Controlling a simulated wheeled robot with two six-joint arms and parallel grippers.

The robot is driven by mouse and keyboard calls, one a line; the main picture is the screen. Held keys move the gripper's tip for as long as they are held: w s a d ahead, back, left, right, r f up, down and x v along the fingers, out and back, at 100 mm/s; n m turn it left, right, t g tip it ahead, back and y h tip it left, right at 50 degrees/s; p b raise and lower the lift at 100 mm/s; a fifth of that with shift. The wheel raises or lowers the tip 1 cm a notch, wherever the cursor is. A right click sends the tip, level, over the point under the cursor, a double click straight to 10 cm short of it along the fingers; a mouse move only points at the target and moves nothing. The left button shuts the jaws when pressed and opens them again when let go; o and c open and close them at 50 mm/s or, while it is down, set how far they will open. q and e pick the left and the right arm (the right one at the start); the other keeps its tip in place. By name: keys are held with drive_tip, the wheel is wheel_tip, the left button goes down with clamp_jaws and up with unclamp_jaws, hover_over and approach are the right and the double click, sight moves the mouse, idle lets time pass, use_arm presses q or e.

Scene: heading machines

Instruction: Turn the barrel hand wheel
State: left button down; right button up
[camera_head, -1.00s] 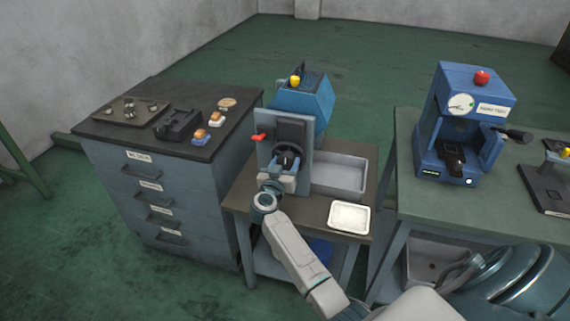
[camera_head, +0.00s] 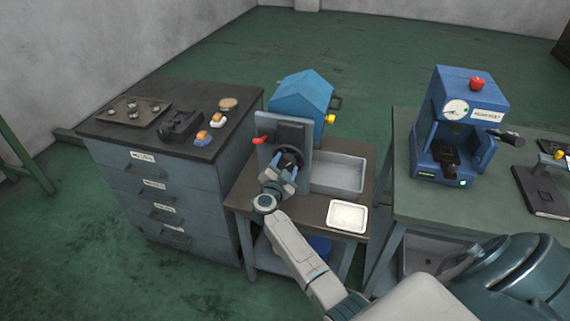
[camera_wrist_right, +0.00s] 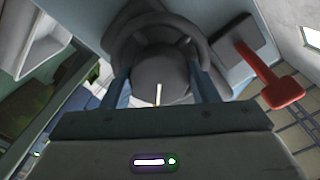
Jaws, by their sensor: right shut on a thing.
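The dark barrel hand wheel (camera_head: 290,153) is on the front of a grey upright plate on the small middle bench. Behind the plate is the blue faceted barrel (camera_head: 302,95), with a yellow knob (camera_head: 331,119) at its right side. My right gripper (camera_head: 281,176) is shut on the hand wheel. In the right wrist view its fingers (camera_wrist_right: 162,82) lie on either side of the wheel's grey hub, which bears a white mark, and the wheel's dark rim (camera_wrist_right: 160,22) shows beyond. The fingertips are partly hidden by the wheel. My left gripper is out of view.
A red lever (camera_head: 261,140) sticks out left of the plate, close to my gripper in the wrist view (camera_wrist_right: 268,78). A grey bin (camera_head: 350,160) and a white tray (camera_head: 347,217) are to the right. A drawer cabinet (camera_head: 160,190) stands left, a blue press (camera_head: 425,150) right.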

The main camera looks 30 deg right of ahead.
drive_tip(key=m, duration=0.2)
drive_tip(key=shift+m, duration=0.4)
drive_tip(key=m, duration=0.3)
drive_tip(key=shift+f+m+b, duration=0.1)
drive_tip(key=shift+m+b, duration=0.2)
drive_tip(key=shift+b, duration=0.05)
drive_tip(key=m+b, duration=0.1)
drive_tip(key=m, duration=0.1)
drive_tip(key=shift+m, duration=0.4)
drive_tip(key=m+b, duration=0.1)
drive_tip(key=m, duration=0.2)
drive_tip(key=shift+f+b, duration=0.1)
drive_tip(key=shift+b, duration=0.2)
drive_tip(key=m+b, duration=0.2)
drive_tip(key=m, duration=0.2)
drive_tip(key=m+b, duration=0.3)
drive_tip(key=shift+f+m, duration=0.1)
drive_tip(key=shift+m, duration=0.2)
drive_tip(key=m+b, duration=0.3)
drive_tip(key=m, duration=0.1)
drive_tip(key=shift+s+b, duration=0.1)
drive_tip(key=shift+b, duration=0.25)
drive_tip(key=shift+m+t+b, duration=0.3)
drive_tip(key=shift+m+b, duration=0.5)
drive_tip(key=shift+m, duration=0.1)
drive_tip(key=shift+r, duration=0.2)
